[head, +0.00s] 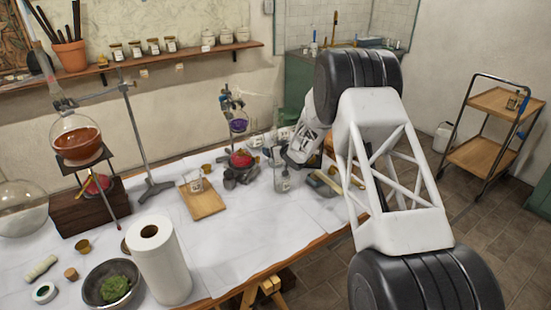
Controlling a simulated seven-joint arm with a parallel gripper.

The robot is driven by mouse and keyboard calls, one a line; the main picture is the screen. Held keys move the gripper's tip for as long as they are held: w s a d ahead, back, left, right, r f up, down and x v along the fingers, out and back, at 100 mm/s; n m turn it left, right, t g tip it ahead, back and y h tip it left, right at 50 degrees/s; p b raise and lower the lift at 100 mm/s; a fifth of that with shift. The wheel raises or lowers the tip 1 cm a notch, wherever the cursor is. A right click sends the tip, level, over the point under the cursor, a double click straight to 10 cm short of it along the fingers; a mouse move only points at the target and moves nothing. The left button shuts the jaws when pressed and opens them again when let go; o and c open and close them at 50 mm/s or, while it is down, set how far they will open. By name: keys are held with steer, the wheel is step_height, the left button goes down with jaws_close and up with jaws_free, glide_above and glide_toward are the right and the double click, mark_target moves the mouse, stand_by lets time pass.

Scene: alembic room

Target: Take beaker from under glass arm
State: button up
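A small clear glass beaker (195,184) stands on a wooden board (208,204) on the table, near the middle. My gripper (279,163) is farther right, at the end of my arm, low over the table. A clear glass vessel (282,183) stands right below its tip; I cannot tell whether the fingers touch it. The fingers are small and partly hidden, so their opening does not show. A round flask of orange liquid (76,138) sits on a stand at left. I cannot make out a glass arm over the beaker.
A metal stand (140,140) rises between the orange flask and the board. A purple flask (238,125) on a stand and several small bottles are behind. A paper towel roll (160,262) and a bowl (111,284) stand at the front left. The table's front middle is clear.

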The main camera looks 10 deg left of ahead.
steer(key=c, duration=1)
steer(key=shift+r, duration=0.3)
steer(key=shift+r, duration=1.55)
steer(key=shift+s+d+f, duration=0.1)
steer(key=shift+s+d, duration=15.75)
steer(key=shift+s, duration=0.1)
steer(key=shift+f, duration=0.15)
